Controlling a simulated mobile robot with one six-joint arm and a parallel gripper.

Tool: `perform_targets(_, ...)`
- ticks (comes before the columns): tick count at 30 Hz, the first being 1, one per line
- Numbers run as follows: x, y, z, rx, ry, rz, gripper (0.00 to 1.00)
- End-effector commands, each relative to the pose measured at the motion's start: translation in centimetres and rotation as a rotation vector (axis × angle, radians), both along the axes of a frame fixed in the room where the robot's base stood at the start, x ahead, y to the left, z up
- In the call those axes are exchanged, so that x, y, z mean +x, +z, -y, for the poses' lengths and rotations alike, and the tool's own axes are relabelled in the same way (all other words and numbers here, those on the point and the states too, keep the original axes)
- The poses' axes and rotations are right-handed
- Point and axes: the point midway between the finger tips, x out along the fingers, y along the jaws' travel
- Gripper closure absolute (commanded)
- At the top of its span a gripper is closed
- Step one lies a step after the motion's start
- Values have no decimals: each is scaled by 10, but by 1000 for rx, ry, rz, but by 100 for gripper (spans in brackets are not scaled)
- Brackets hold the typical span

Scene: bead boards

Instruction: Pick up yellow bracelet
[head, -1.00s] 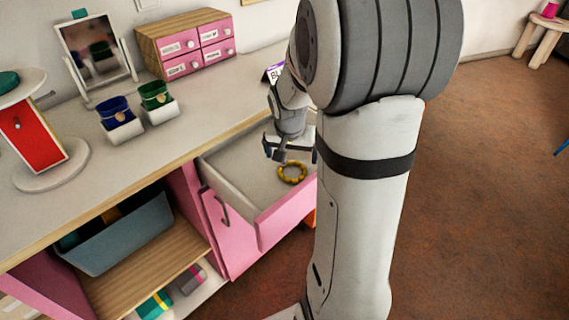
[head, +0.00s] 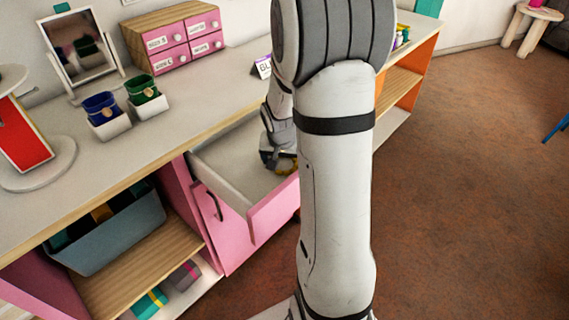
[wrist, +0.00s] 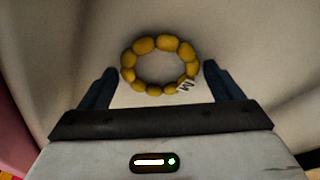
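The yellow bracelet (wrist: 145,45) is a ring of round beads with a white tag marked with a letter at its lower right. It lies on the pale floor of the open drawer (head: 222,178). In the wrist view it sits ahead of and partly between the two dark fingertips of my gripper (wrist: 160,80), which are wide apart. Nothing is held. In the head view my gripper (head: 277,158) is low inside the drawer and hides most of the bracelet; only a bit of yellow (head: 286,163) shows.
The drawer's pink front (head: 270,212) stands out from the white counter (head: 205,90). Blue (head: 101,106) and green (head: 143,90) bracelet holders, a mirror (head: 80,50) and a small pink drawer box (head: 180,40) stand on the counter. My arm blocks the drawer's right side.

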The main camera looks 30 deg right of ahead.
Motion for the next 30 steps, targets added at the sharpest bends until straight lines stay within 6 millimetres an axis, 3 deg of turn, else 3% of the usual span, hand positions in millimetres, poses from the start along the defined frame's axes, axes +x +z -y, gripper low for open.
perform_targets(12, 0, 0, 0, 0, -1, 0, 47)
perform_targets(19, 0, 5, 1, -1, -2, 2, 47)
perform_targets(30, 0, 74, 1, -1, -2, 4, 47)
